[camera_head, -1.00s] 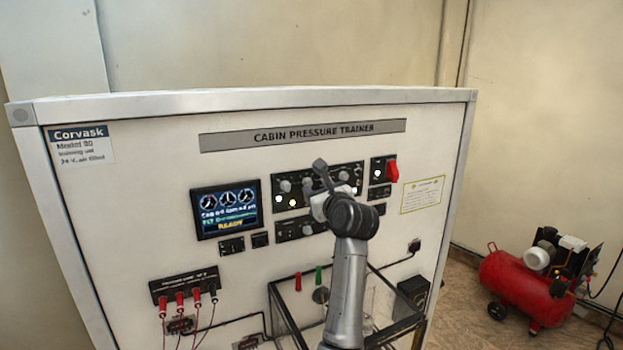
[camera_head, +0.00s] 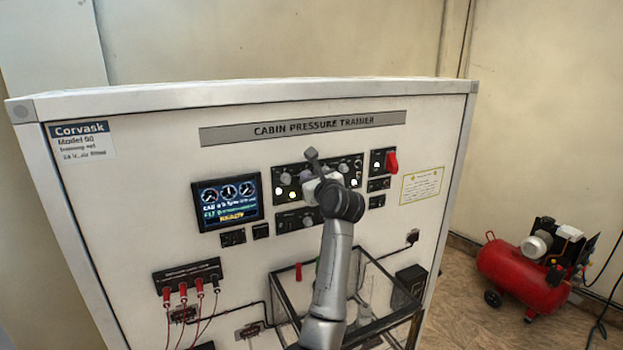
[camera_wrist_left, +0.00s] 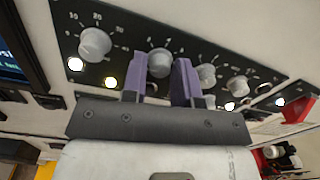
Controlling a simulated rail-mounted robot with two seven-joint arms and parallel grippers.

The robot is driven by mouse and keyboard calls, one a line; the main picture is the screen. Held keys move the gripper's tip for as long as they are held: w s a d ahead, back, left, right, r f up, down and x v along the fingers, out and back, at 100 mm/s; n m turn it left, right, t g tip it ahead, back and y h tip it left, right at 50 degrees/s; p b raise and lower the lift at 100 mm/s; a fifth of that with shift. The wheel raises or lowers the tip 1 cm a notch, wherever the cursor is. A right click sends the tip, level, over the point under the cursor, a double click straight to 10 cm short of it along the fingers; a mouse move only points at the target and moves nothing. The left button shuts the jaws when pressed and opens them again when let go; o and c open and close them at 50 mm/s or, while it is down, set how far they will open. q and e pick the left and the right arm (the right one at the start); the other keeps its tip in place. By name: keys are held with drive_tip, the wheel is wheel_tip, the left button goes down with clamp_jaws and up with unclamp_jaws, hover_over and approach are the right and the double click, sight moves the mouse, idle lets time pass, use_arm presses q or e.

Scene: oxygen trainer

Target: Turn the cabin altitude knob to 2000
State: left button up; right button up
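The upper black panel (camera_head: 265,183) of the cabin pressure trainer holds a row of round grey knobs. In the left wrist view, one knob (camera_wrist_left: 160,63) with a small numbered scale sits between the two purple fingertips of my left gripper (camera_wrist_left: 160,70). The fingers stand apart on either side of it; I cannot tell whether they press on it. Its pointer and name label are not readable. In the head view my left gripper (camera_head: 314,180) is at the panel and hides this knob. My right gripper is not in view.
Left of that knob is a knob (camera_wrist_left: 95,44) marked 10, 20, 30; more knobs (camera_wrist_left: 204,77) follow closely to the right. A display (camera_head: 228,203) is at left and a red switch (camera_head: 391,162) at right. A glass-sided box (camera_head: 285,300) juts out below. A red compressor (camera_head: 520,270) stands at right.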

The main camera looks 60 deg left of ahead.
use_arm(q)
clamp_jaws()
drive_tip(key=shift+m, duration=0.3)
drive_tip(key=m+p, duration=0.1)
drive_tip(key=m, duration=0.7)
drive_tip(key=shift+w, duration=0.1)
idle(0.4)
drive_tip(key=shift+o, duration=2)
unclamp_jaws()
